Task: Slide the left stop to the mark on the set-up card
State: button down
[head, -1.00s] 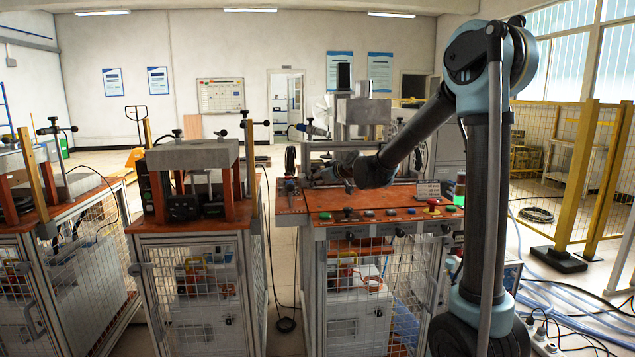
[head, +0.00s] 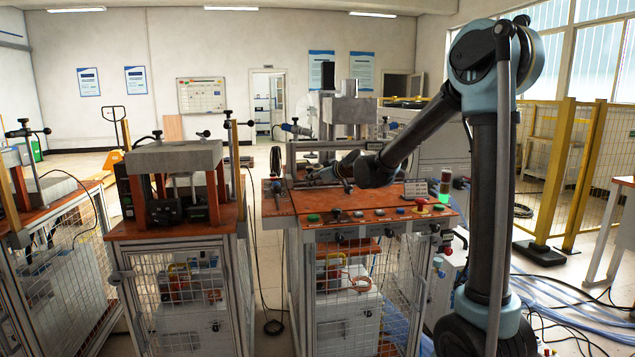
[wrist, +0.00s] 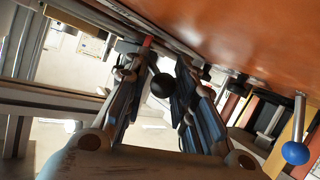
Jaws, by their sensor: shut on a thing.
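My gripper (wrist: 163,88) is shut on a black ball knob (wrist: 163,85) that shows between its two fingers in the wrist view. The knob appears to belong to a stop on a rail, but the body of the stop is mostly hidden by the fingers. In the head view my gripper (head: 315,179) is low over the left part of the orange-topped station, and its fingertips are too small to read. A small light card on a stand (head: 416,189), likely the set-up card, stands at the right of the tabletop. Its mark cannot be read.
The orange tabletop (wrist: 235,35) lies close beside the fingers. A lever with a blue ball (wrist: 295,153) is at the right of the wrist view. Coloured buttons (head: 313,218) line the front edge. A grey press block (head: 175,156) stands on the neighbouring station.

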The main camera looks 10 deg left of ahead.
jog(key=shift+s+f, duration=0.1)
jog(key=c, duration=1.4)
grip_release()
jog(key=shift+v, duration=5.95)
jog(key=shift+d, duration=0.1)
